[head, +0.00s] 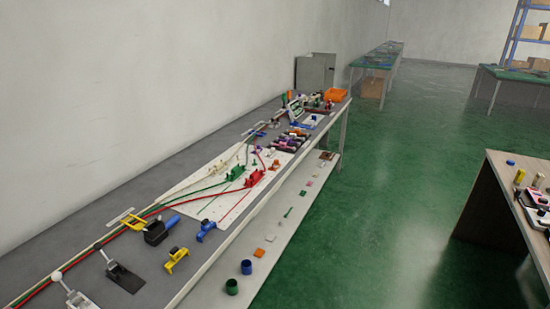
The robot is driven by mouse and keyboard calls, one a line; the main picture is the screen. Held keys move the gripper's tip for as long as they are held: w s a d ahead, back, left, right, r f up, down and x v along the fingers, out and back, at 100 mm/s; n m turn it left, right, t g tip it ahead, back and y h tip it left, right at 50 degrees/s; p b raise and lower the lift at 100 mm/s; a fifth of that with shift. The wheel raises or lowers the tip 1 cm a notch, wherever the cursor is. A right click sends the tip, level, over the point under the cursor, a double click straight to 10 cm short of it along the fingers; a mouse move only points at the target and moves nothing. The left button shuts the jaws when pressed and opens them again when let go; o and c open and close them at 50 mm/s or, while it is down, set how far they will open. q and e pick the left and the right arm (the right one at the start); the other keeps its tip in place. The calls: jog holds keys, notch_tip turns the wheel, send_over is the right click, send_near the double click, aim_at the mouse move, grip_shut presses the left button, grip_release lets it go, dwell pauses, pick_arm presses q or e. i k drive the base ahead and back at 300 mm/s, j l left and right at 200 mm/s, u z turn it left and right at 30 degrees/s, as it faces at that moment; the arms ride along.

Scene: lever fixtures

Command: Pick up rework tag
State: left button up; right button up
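No object in the head view can be made out for certain as the rework tag. Small flat pieces lie in a row on the pale lower shelf (275,262) of the long bench, among them an orange piece (259,252), a whitish piece (270,237) and a thin green piece (288,212). They are too small to read. Neither of my grippers is in view.
The grey bench top holds a white board (205,205) with red and green cables, lever fixtures and a yellow clamp (176,260). Blue (246,267) and green (231,286) cups stand on the shelf. Green floor (390,200) is clear between benches; a brown table (490,200) stands right.

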aim_at(276, 163)
jog(key=i+l+u, duration=0.1)
jog(key=i+l, duration=0.3)
jog(key=i, duration=0.25)
jog(key=i+l+u, duration=0.1)
jog(key=i+l, duration=0.35)
jog(key=i, duration=0.2)
jog(key=i+l+u, duration=0.1)
jog(key=i+l, duration=0.4)
jog(key=i, duration=0.15)
